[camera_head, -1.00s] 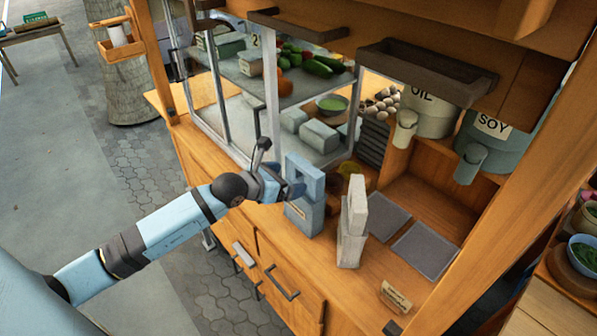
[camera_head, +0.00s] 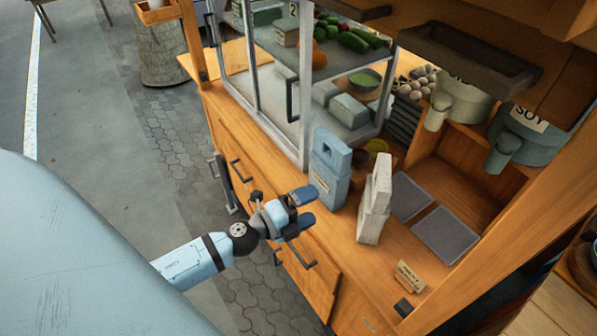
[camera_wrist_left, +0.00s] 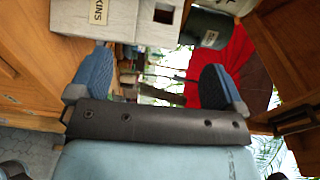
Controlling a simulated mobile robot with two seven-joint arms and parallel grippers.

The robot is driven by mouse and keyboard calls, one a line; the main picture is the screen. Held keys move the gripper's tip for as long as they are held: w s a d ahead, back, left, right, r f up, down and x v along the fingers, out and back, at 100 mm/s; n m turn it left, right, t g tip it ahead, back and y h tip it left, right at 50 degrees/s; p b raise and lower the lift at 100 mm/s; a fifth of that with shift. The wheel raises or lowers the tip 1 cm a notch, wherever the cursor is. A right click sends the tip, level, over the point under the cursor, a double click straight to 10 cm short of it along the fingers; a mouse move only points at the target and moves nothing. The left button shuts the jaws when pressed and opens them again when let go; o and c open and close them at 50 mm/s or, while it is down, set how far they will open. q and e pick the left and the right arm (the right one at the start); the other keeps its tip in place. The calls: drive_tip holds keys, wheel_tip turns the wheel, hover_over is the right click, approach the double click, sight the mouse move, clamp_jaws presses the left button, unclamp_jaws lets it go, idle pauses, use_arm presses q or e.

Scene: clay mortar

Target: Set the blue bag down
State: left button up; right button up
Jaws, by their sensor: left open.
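The blue bag (camera_head: 328,182) stands upright on the wooden counter, its handle hole at the top. It stands left of a pale grey-white bag (camera_head: 374,212) of similar shape, with a gap between them. My left gripper (camera_head: 303,209) is open and empty, over the counter's front edge. It is in front of the blue bag and apart from it. In the left wrist view my two blue fingers (camera_wrist_left: 155,82) are spread wide with nothing between them. A pale bag with the letters "KINS" (camera_wrist_left: 108,16) shows at the top there. My right gripper is out of view.
The glass display case (camera_head: 303,85) stands behind the blue bag. Dark trays (camera_head: 447,235) lie right of the pale bag. A small sign (camera_head: 409,277) stands near the counter's front. Drawer handles (camera_head: 300,258) stick out below my gripper. The SOY container (camera_head: 518,135) is at the right.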

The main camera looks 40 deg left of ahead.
use_arm(q)
drive_tip(key=s+d+f+n+g+y, duration=0.2)
drive_tip(key=s+f+n, duration=0.4)
drive_tip(key=n, duration=0.4)
drive_tip(key=s+d+f+n+g+y, duration=0.1)
drive_tip(key=s+d+f+n+g, duration=0.2)
drive_tip(key=s+f+n, duration=0.3)
wheel_tip(320, 180, down, 2)
drive_tip(key=d+n, duration=0.1)
drive_tip(key=n, duration=0.2)
drive_tip(key=shift+d+f+n+y, duration=0.25)
drive_tip(key=shift+d+n+y, duration=0.05)
drive_tip(key=shift+n+y, duration=0.1)
drive_tip(key=shift+s, duration=0.1)
